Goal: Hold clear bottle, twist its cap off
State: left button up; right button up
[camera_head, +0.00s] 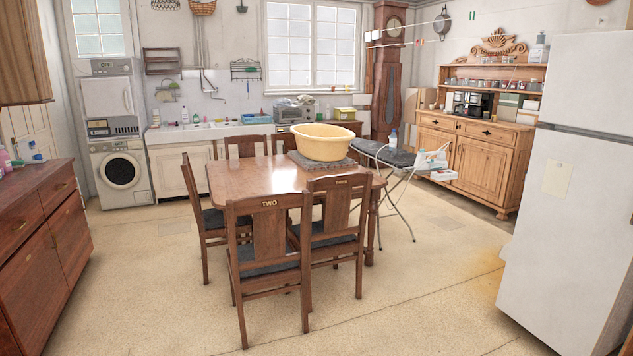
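Neither of my grippers shows in the head view. Several small bottles stand on the brown dresser (45,253) at the left edge. One is a pale, clear-looking bottle (35,154) with what looks like a blue part; it is too small to make out its cap. A pink bottle (5,160) stands beside it, partly cut off by the picture edge. Another pale bottle (393,138) stands by the ironing board (385,153). I cannot tell for sure which is the clear bottle of the task.
A wooden table (240,180) with a yellow basin (322,145) and chairs (268,235) fills the middle. A white fridge (570,190) stands at the right, with a wooden hutch (475,155) behind it. The floor is clear in front and between dresser and chairs.

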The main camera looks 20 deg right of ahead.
aim_at(393, 138)
jog(key=i+l+z, duration=0.9)
jog(key=i+z, duration=0.45)
jog(key=i+l, duration=0.15)
jog(key=i, duration=1.05)
jog(key=i+l, duration=0.1)
jog(key=i, duration=1.15)
